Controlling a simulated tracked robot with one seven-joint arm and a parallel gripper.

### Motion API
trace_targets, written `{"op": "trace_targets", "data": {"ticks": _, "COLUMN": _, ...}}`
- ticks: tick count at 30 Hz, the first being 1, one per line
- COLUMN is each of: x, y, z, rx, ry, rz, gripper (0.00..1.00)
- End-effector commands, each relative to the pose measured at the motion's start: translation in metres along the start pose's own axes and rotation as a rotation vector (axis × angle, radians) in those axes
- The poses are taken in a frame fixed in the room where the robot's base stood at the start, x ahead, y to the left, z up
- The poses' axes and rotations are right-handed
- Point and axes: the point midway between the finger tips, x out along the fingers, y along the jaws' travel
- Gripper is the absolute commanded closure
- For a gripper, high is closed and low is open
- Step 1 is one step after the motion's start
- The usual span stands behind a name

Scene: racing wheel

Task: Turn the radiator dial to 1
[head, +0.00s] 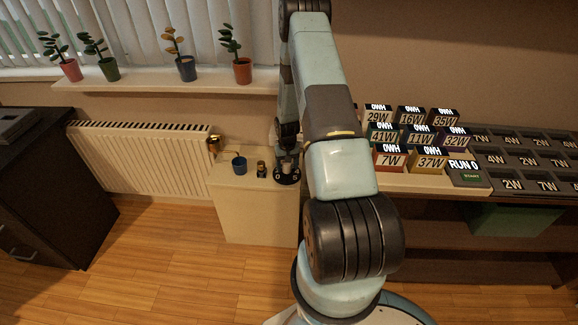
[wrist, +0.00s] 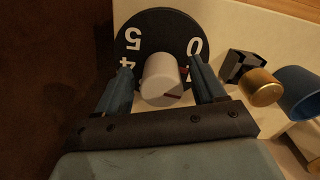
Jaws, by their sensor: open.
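The dial is a black disc (wrist: 160,28) with white numbers; a 5 and 4 show at left and a 0 at upper right. A pale round knob (wrist: 160,78) stands at its middle, with a small reddish mark at its right side. My gripper (wrist: 160,68) is open, one finger on each side of the knob; I cannot tell whether they touch it. The fingers hide parts of the disc, including numbers at lower right. In the head view the black disc (head: 287,178) lies on the cream cabinet, below my gripper (head: 287,165).
The cream cabinet (head: 255,215) also bears a blue cup (head: 239,165) and a small dark, gold-topped object (head: 261,169). A white radiator (head: 140,160) with a brass fitting (head: 213,146) stands at left. Numbered blocks (head: 390,160) stand on the shelf at right.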

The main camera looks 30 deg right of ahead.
Motion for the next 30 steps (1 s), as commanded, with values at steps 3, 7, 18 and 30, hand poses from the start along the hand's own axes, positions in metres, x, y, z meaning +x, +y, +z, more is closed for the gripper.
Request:
{"op": "trace_targets", "data": {"ticks": 3, "x": -0.001, "y": 0.000, "z": -0.001, "rx": 0.000, "ry": 0.002, "rz": 0.000, "gripper": 0.31}}
{"op": "trace_targets", "data": {"ticks": 7, "x": -0.005, "y": 0.000, "z": -0.002, "rx": 0.000, "ry": 0.004, "rz": 0.000, "gripper": 0.31}}
{"op": "trace_targets", "data": {"ticks": 18, "x": -0.060, "y": 0.000, "z": -0.002, "rx": 0.000, "ry": 0.006, "rz": 0.000, "gripper": 0.31}}
{"op": "trace_targets", "data": {"ticks": 30, "x": -0.123, "y": 0.000, "z": 0.000, "rx": 0.000, "ry": 0.003, "rz": 0.000, "gripper": 0.31}}
